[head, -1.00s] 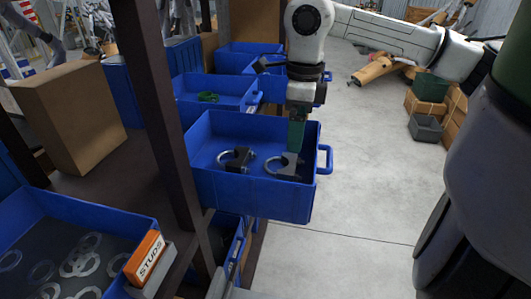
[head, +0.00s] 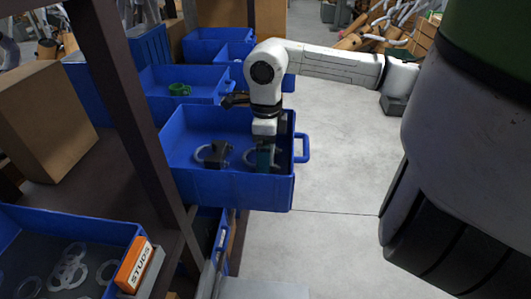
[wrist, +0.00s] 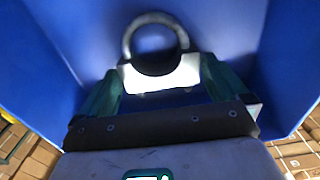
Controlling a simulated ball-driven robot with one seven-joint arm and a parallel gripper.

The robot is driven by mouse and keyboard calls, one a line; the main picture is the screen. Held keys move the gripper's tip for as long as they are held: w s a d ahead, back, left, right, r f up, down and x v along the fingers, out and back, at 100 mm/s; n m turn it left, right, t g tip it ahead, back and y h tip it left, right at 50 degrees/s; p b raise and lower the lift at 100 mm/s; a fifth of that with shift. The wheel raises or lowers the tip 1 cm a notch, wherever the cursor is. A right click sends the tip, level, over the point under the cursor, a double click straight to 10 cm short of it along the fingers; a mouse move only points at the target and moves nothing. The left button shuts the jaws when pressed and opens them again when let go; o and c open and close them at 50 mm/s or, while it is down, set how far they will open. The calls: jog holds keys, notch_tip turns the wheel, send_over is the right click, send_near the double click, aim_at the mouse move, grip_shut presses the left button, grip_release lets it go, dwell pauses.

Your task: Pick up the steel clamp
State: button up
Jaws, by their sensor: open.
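Two steel clamps lie in the pulled-out blue bin (head: 235,188), each a ring on a block. The left clamp (head: 217,154) is in plain view. The right clamp, partly hidden in the head view, shows in the wrist view as a grey ring (wrist: 128,42) with a bright block (wrist: 160,76). My gripper (head: 264,160) reaches down into the bin at the right clamp. In the wrist view my gripper (wrist: 160,70) is open, with one green finger on each side of the block. Whether the fingers touch it I cannot tell.
The bin's blue walls stand close around my gripper, with a handle (head: 303,148) on the right. A dark shelf post (head: 140,110) rises at the left. A bin of rings with an orange STUDS box (head: 134,263) is at front left. Open floor lies right.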

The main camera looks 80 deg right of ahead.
jog(key=shift+f, duration=0.45)
jog(key=c, duration=0.9)
jog(key=shift+o, duration=0.2)
